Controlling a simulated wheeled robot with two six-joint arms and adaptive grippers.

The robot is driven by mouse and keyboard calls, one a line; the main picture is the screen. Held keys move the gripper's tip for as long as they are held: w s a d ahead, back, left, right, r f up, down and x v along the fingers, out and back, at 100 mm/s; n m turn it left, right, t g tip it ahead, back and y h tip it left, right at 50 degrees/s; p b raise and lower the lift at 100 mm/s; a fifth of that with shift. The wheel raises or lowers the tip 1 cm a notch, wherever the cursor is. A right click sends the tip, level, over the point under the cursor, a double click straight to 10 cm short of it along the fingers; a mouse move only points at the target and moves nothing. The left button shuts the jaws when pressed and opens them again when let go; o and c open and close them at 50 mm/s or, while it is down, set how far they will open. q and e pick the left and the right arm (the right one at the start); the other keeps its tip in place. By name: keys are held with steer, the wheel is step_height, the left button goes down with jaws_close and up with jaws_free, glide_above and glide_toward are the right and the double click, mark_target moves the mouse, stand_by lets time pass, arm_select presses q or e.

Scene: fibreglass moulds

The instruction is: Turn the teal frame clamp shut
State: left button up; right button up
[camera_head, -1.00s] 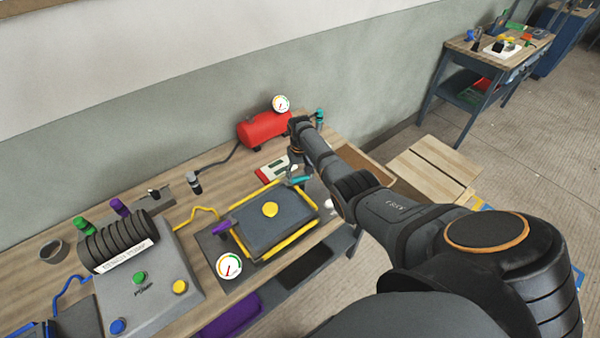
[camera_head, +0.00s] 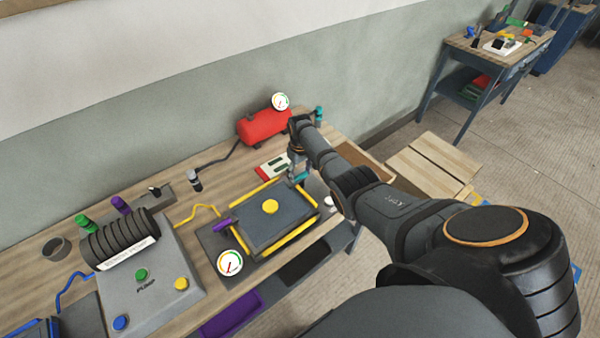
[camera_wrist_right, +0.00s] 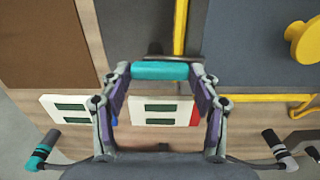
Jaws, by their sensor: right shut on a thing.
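The teal frame clamp (camera_head: 302,177) is at the far right corner of the yellow frame (camera_head: 249,193) around a dark mould with a yellow knob (camera_head: 270,207). In the right wrist view its teal handle (camera_wrist_right: 160,71) lies crosswise between the fingertips, beside the end of a yellow frame bar (camera_wrist_right: 180,28). My right gripper (camera_head: 299,171) is shut on the handle, with a finger at each end of it; it also shows in the wrist view (camera_wrist_right: 160,74). A purple clamp (camera_head: 224,225) is at the opposite, left side of the frame. My left gripper is not in view.
A red tank (camera_head: 264,127) with a gauge stands behind my right gripper. A white and red box (camera_head: 272,166) is close to its left. A grey pump (camera_head: 150,275) and a dial gauge (camera_head: 230,263) are at the left. A wooden crate (camera_head: 425,165) stands beyond the bench end.

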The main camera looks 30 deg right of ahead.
steer(key=shift+r, duration=0.1)
steer(key=o, duration=1.1)
steer(key=shift+o, duration=0.2)
step_height(320, 180, up, 12)
